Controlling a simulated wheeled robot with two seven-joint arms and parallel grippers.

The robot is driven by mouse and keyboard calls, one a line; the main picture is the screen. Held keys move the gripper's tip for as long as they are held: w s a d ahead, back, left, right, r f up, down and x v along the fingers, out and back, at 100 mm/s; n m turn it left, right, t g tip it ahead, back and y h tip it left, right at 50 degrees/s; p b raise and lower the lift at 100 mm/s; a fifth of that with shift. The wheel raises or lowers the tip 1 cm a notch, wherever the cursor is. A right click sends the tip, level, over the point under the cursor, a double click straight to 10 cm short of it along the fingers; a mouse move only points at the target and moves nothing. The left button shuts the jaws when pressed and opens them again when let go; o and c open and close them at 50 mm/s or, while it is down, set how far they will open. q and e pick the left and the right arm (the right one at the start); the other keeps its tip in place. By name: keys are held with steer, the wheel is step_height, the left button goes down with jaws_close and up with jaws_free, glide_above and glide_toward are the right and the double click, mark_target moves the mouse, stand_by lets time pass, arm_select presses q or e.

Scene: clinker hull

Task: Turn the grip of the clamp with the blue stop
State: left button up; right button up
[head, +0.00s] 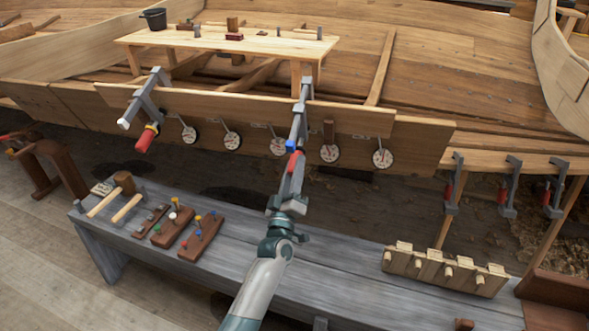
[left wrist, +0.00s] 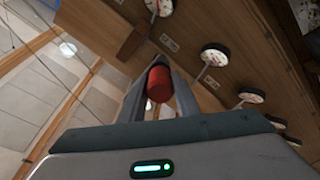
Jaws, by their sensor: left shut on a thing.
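The clamp with the blue stop (head: 290,145) hangs on the plank edge of the hull in the middle of the head view, its bar slanting down toward me. Its red grip (head: 295,163) sits just below the blue stop. My left gripper (head: 292,184) reaches up from below and is shut on the red grip. In the left wrist view the red grip (left wrist: 159,83) shows between the two fingers. A second clamp (head: 146,103) with a red grip and a pale stop is on the plank to the left. My right gripper is not in view.
Several round dials (head: 330,153) hang along the plank behind the clamp. The grey bench (head: 330,250) below bears mallets, pegged blocks (head: 201,237) and a wooden peg rack (head: 445,271). More clamps (head: 512,187) hang at the right. The bench middle is mostly clear.

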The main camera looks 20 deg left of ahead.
arm_select(q)
steer(key=o, duration=0.9)
steer(key=shift+o, duration=0.7)
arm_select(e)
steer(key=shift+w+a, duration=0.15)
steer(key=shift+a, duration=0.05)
arm_select(q)
steer(key=shift+s, duration=0.1)
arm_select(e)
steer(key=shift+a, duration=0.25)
arm_select(q)
steer(key=shift+s+f, duration=0.35)
steer(key=shift+s, duration=0.1)
steer(key=b+v, duration=0.2)
steer(key=v, duration=1.4)
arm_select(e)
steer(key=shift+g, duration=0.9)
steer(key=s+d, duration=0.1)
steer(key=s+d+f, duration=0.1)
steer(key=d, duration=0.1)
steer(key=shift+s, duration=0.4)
